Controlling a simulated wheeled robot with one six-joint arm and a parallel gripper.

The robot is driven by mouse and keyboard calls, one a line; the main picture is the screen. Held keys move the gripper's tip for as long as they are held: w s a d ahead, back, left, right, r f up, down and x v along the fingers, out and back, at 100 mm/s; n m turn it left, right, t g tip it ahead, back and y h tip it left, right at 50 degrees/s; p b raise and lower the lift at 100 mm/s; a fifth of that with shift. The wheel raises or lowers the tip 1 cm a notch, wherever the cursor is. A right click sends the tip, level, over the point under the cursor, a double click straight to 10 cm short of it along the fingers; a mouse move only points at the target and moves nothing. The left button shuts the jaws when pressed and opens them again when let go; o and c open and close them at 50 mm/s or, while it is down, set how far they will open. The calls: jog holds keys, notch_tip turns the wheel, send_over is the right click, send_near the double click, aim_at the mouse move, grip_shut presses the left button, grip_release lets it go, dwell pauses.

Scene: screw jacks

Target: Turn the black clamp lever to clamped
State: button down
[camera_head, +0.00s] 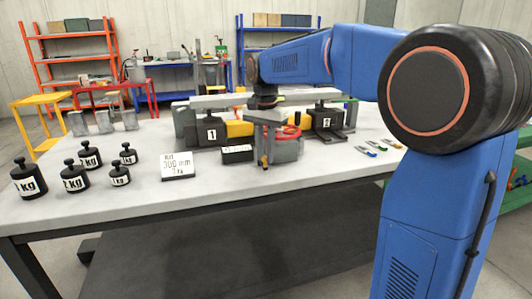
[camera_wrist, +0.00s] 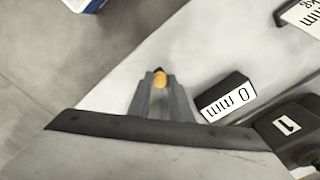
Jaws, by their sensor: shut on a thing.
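I cannot read the lever's angle. The wrist view shows a small yellow-orange part (camera_wrist: 160,79) with a dark tip between grey uprights. A wide grey surface with a dark edge hides what lies below them.
Jack 1 (camera_head: 211,133) and jack 2 (camera_head: 327,120) stand on either side. A black labelled block (camera_head: 237,154) is beside the fixture. A white sign (camera_head: 177,165) and several black weights (camera_head: 74,178) are at left. Small coloured tools (camera_head: 378,146) lie at right. The front bench strip is clear.

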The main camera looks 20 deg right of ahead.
jog(key=a+m, duration=0.1)
jog(key=m, duration=0.1)
jog(key=a+m, duration=0.1)
jog(key=m, duration=0.1)
jog(key=shift+w+a+m, duration=0.3)
jog(key=shift+w, duration=0.05)
jog(key=m, duration=0.1)
jog(key=a+m, duration=0.1)
jog(key=shift+w+a+m, duration=0.15)
jog(key=shift+w+m, duration=0.25)
jog(key=m, duration=0.1)
jog(key=w+a+m, duration=0.1)
jog(key=shift+w+m, duration=0.1)
jog(key=shift+m, duration=0.2)
jog(key=w+m, duration=0.1)
jog(key=a+m, duration=0.1)
jog(key=m, duration=0.1)
jog(key=shift+w+m, duration=0.3)
jog(key=shift+w, duration=0.05)
jog(key=shift+w+a+m, duration=0.1)
jog(key=shift+w+m, duration=0.45)
jog(key=shift+m, duration=0.4)
jog(key=shift+w+m, duration=0.5)
jog(key=shift+m, duration=0.45)
jog(key=c, duration=1.6)
grip_release()
jog(key=shift+r, duration=0.1)
